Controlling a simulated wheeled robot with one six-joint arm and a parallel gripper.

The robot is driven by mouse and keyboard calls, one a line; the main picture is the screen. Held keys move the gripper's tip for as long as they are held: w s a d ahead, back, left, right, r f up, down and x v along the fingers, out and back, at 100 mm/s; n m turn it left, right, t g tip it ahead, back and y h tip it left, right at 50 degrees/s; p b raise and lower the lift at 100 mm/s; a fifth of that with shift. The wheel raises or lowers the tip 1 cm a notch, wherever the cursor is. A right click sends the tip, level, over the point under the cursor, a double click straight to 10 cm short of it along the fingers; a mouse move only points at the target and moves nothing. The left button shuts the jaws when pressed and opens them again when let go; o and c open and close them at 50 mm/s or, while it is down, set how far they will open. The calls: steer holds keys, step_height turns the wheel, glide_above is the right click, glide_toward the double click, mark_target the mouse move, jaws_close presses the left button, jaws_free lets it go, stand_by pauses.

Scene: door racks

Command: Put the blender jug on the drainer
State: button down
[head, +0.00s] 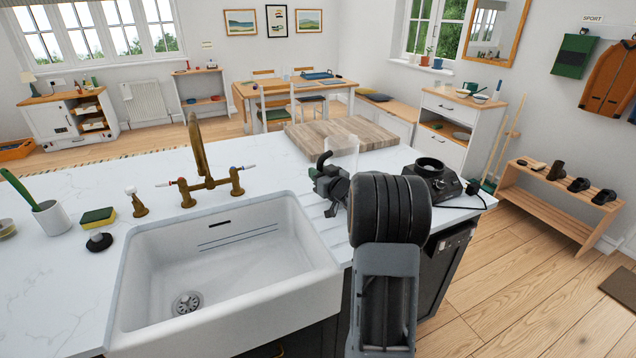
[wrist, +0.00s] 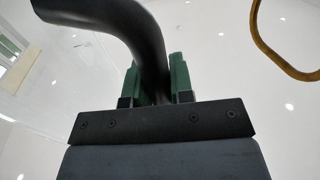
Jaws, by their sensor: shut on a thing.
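The clear blender jug (head: 343,152) is in the head view, right of the sink, in front of the wooden board. Its black handle (wrist: 150,45) fills the middle of the wrist view, with the clear wall at the left. My gripper (head: 326,178) is shut on the handle, a green fingertip on each side of it (wrist: 155,82). The jug's lower part is hidden behind my gripper and arm, so I cannot tell whether it touches the worktop. The drainer (head: 314,206) is the grooved worktop strip right of the sink, partly hidden by my arm.
The black blender base (head: 436,180) stands on the worktop to the right of my arm. A wooden board (head: 345,132) lies behind the jug. The white sink (head: 225,255) is empty, with a brass tap (head: 205,175) behind it. A sponge (head: 98,217) lies left.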

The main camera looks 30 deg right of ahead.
steer(key=shift+w+d+f, duration=0.15)
steer(key=shift+f, duration=0.8)
steer(key=shift+w+d+f, duration=0.1)
steer(key=shift+f, duration=0.9)
steer(key=shift+f, duration=0.15)
steer(key=c, duration=1)
jaws_free()
